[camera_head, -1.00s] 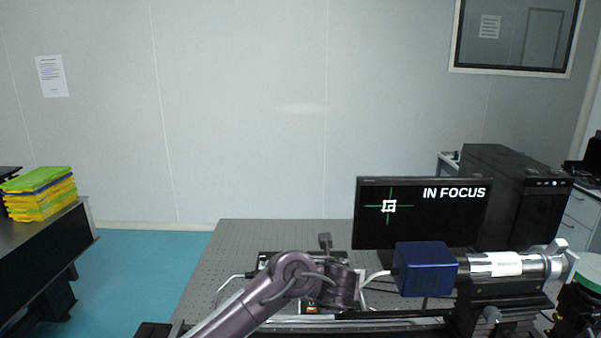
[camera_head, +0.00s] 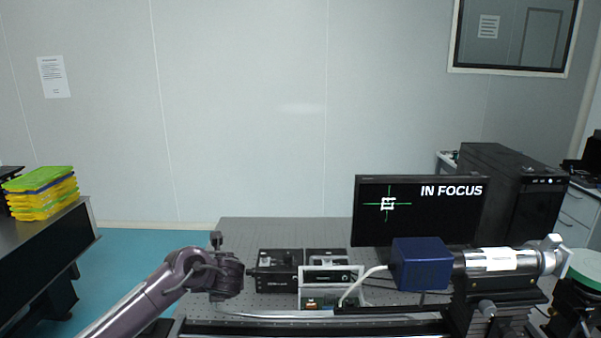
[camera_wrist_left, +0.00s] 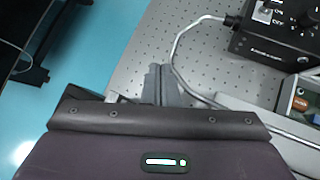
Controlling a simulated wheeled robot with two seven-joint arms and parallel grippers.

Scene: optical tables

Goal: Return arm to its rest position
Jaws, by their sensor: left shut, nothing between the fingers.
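My left arm (camera_head: 165,290) reaches in from the lower left in the head view, bent at a joint over the left edge of the optical table (camera_head: 240,237). Its fingers do not show clearly there. In the left wrist view my left gripper (camera_wrist_left: 160,80) is shut and empty, its fingertips over the perforated table top. They are apart from the black control box (camera_wrist_left: 275,35) at the upper right. My right arm and gripper are not in view.
Black boxes (camera_head: 278,272) and a light-framed unit (camera_head: 330,280) stand on the table, with a grey cable beside them. A blue box (camera_head: 421,264) joins a silver optical tube (camera_head: 490,260) at the right. The monitor (camera_head: 420,212) reads "IN FOCUS". Blue floor lies left.

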